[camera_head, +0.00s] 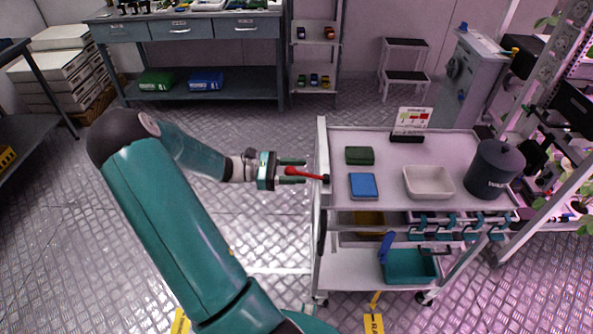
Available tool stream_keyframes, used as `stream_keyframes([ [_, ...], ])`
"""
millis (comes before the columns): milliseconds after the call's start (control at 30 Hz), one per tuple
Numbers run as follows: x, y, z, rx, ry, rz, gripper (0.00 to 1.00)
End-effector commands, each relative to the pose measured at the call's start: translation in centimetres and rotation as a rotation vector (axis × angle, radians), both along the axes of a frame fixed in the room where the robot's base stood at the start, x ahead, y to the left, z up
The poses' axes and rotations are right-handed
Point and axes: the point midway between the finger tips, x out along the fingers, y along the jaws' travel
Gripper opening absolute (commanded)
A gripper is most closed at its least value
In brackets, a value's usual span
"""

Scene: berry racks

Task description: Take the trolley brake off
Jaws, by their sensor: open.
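The trolley (335,145) stands right of centre, a pale cart with a top tray and lower shelves on castors. A red lever with a round knob (291,171) sticks out to the left from the trolley's left side; it looks like the brake lever. My gripper (292,171) is at the lever, its two green fingers spread above and below the red knob. The fingers are open; whether they touch the knob cannot be told. My teal arm reaches in from the bottom of the view.
On the trolley top are a green block (359,156), a blue sponge-like block (363,186), a white tray (407,194), a dark lidded pot (494,172) and a sign (412,120). A teal bin (411,281) sits below. A workbench (190,28) stands behind. The floor left of the trolley is clear.

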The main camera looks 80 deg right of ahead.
Motion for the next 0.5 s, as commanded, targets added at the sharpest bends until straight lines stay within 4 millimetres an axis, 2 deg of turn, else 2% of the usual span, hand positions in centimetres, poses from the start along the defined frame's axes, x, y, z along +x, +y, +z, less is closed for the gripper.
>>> stream_keyframes([
  [300, -0.32, -0.06, 0.0, 0.0, -0.001, 0.0, 0.51],
  [500, -0.3, -0.06, 0.0, 0.0, -0.001, 0.0, 0.12],
])
